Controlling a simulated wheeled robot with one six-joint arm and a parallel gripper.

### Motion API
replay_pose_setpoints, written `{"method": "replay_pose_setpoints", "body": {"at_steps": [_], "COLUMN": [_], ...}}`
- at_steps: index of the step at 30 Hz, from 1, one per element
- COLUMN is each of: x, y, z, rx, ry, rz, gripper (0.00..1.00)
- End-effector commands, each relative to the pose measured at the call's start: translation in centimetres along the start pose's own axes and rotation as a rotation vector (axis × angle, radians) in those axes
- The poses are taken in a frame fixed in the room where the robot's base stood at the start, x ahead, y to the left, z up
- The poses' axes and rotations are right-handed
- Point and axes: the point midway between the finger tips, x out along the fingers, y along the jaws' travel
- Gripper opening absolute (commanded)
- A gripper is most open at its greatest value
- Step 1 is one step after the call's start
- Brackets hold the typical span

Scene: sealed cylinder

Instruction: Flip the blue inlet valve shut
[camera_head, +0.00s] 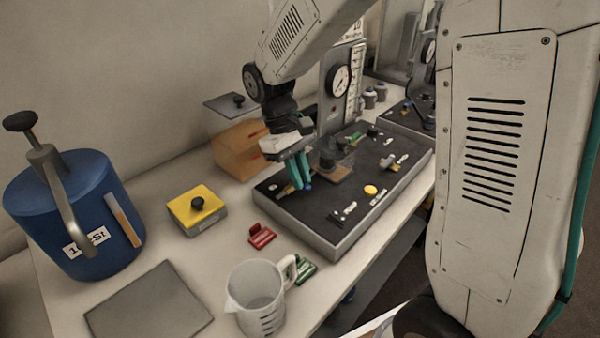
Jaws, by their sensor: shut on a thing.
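My gripper (301,184), with teal fingers, points down over the left part of the black panel (300,218). Its fingers are close together, shut on the blue inlet valve (308,188). Only a small blue bit of the valve shows beside the fingertips; the rest is hidden, so I cannot tell its handle's angle. A clear cylinder (337,160) stands on the panel just right of the fingers.
A pressure gauge (340,81) stands behind the panel. A yellow button (370,190) is on the panel. On the table are a blue tank (75,215), a yellow-topped box (196,208), a clear jug (257,297), a red piece (262,236) and a grey plate (150,305).

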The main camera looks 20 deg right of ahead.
Motion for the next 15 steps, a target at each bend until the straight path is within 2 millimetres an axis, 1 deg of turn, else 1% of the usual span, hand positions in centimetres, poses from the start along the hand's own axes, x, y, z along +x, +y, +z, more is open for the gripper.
{"method": "replay_pose_setpoints", "body": {"at_steps": [15], "x": [-0.03], "y": [-0.08], "z": [0.0], "rx": [0.031], "ry": [0.001], "rz": [-0.013], "gripper": [0.0]}}
